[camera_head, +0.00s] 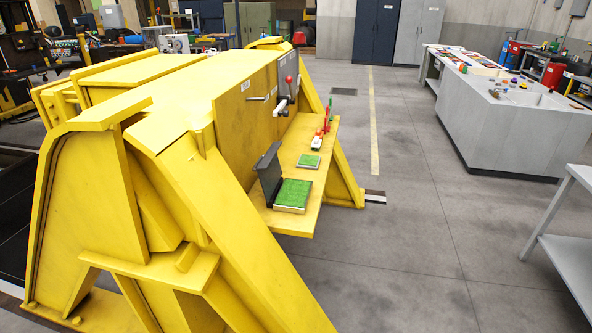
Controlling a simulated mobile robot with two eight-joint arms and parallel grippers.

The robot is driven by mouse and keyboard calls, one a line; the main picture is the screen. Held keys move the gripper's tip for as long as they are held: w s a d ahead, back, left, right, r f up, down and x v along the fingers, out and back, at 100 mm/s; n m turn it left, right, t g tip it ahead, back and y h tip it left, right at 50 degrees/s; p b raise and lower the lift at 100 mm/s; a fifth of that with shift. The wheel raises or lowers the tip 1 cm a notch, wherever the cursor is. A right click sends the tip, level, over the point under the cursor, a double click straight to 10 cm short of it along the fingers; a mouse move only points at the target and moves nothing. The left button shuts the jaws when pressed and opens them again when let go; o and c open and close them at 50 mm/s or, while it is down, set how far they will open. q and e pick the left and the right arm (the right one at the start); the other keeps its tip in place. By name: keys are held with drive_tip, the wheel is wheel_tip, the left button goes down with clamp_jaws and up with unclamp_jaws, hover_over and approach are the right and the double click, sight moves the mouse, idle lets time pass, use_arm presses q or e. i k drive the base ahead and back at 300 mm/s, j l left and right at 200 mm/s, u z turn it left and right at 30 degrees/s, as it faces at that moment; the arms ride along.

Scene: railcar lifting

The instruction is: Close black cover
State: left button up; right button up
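The black cover (268,170) stands raised, close to upright, on a yellow shelf (318,190) on the side of a large yellow machine (235,110). It adjoins the left edge of a box with a green top (292,195). The green top is uncovered. Neither of my grippers shows in the head view.
A smaller green-topped piece (309,161), a small white and red item (317,143) and red and green parts (328,115) stand farther along the shelf. A grey workbench (515,125) and a grey table (575,250) are at right. Open floor (410,230) lies between.

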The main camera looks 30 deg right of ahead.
sight(269, 171)
drive_tip(key=i+j+z, duration=0.2)
drive_tip(key=j+z, duration=0.2)
drive_tip(key=i+j+z, duration=0.15)
drive_tip(key=j+z, duration=0.65)
drive_tip(key=j, duration=0.15)
drive_tip(key=j+z, duration=0.4)
drive_tip(key=j, duration=0.15)
